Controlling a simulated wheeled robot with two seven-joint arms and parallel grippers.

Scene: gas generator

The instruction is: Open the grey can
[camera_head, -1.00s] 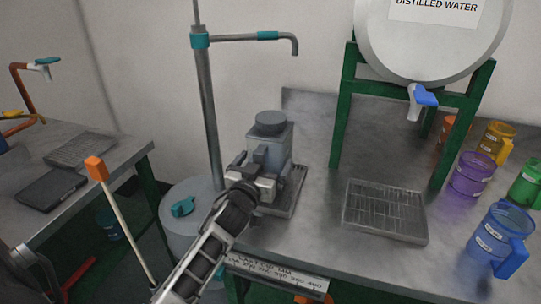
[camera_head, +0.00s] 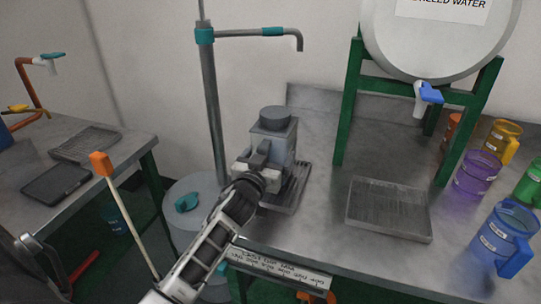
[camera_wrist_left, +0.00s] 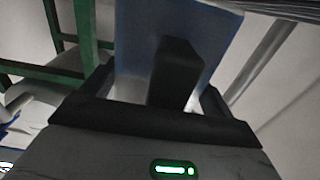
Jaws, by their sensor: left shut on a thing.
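The grey can (camera_head: 284,143) stands upright on a small metal drip tray near the left end of the steel counter. Its round dark grey lid (camera_head: 275,118) is on top. My left gripper (camera_head: 262,168) is at the can's near-left side and is shut on the can's handle. In the left wrist view, the dark handle (camera_wrist_left: 174,73) stands between the fingers of my gripper (camera_wrist_left: 158,105), with the can's blue-grey wall behind it. The fingertips are partly hidden in the head view. My right gripper is not in view.
A drip tray (camera_head: 303,187) is under the can and a larger one (camera_head: 388,208) lies to the right. A white water tank (camera_head: 440,40) stands on a green frame (camera_head: 347,105). Coloured jugs (camera_head: 503,235) line the right.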

